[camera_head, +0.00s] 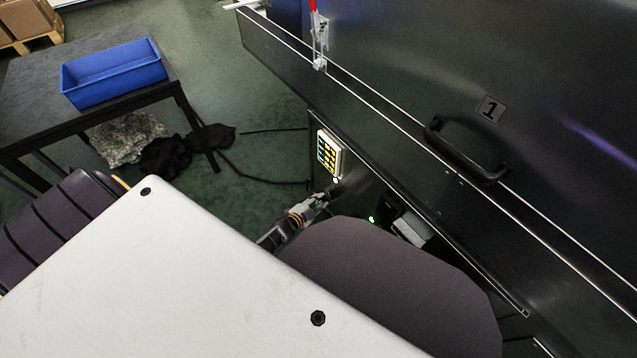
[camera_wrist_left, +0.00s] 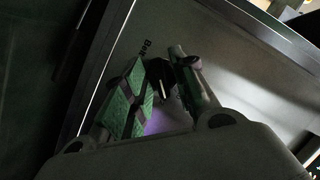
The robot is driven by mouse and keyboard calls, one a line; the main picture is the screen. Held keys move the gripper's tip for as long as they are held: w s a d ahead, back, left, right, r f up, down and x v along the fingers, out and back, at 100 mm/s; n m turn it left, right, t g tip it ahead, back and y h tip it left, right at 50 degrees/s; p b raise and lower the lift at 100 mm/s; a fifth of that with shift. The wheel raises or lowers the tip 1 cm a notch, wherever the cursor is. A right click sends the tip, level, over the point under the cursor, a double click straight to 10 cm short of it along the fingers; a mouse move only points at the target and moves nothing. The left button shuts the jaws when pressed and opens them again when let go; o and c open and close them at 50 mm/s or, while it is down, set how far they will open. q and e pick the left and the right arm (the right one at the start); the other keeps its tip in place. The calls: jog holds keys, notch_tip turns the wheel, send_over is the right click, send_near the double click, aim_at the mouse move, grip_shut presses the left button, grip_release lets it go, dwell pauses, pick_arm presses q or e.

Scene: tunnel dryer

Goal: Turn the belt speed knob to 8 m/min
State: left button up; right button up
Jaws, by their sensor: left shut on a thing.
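The belt speed knob (camera_wrist_left: 165,78) is a dark knob with a pale pointer line, on a grey panel in the left wrist view. Part of a printed label (camera_wrist_left: 146,48) shows just above it. My left gripper (camera_wrist_left: 160,84) has one finger on each side of the knob and is shut on it. In the head view my left gripper (camera_head: 322,198) reaches the dark machine side, just below a small keypad; the knob is too small and covered to read there. The speed scale is not readable. My right gripper is not in view.
A black handle (camera_head: 466,150) stands out from the machine cover (camera_head: 560,100), with a green light (camera_head: 371,219) lower down. A blue bin (camera_head: 113,72) stands on a table (camera_head: 35,103) at left. Cloth piles lie on the floor.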

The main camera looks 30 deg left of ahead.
pick_arm(q)
jog(key=shift+a+r+n+g+p, duration=0.1)
jog(key=shift+n+g+p, duration=0.2)
jog(key=shift+n+p, duration=0.2)
jog(key=shift+n+h+p, duration=0.45)
jog(key=shift+n+h, duration=0.05)
jog(key=shift+n, duration=0.2)
jog(key=shift+a+n+g+h+p, duration=0.1)
jog(key=shift+n+g+h+p, duration=0.25)
jog(key=shift+n+g+h, duration=0.6)
jog(key=shift+w+n+h, duration=0.1)
jog(key=shift+n+h, duration=0.35)
jog(key=shift+n, duration=0.8)
jog(key=shift+a+n+h+b, duration=0.1)
jog(key=shift+n+h+b, duration=0.4)
jog(key=shift+n+b, duration=0.2)
jog(key=shift+n, duration=0.3)
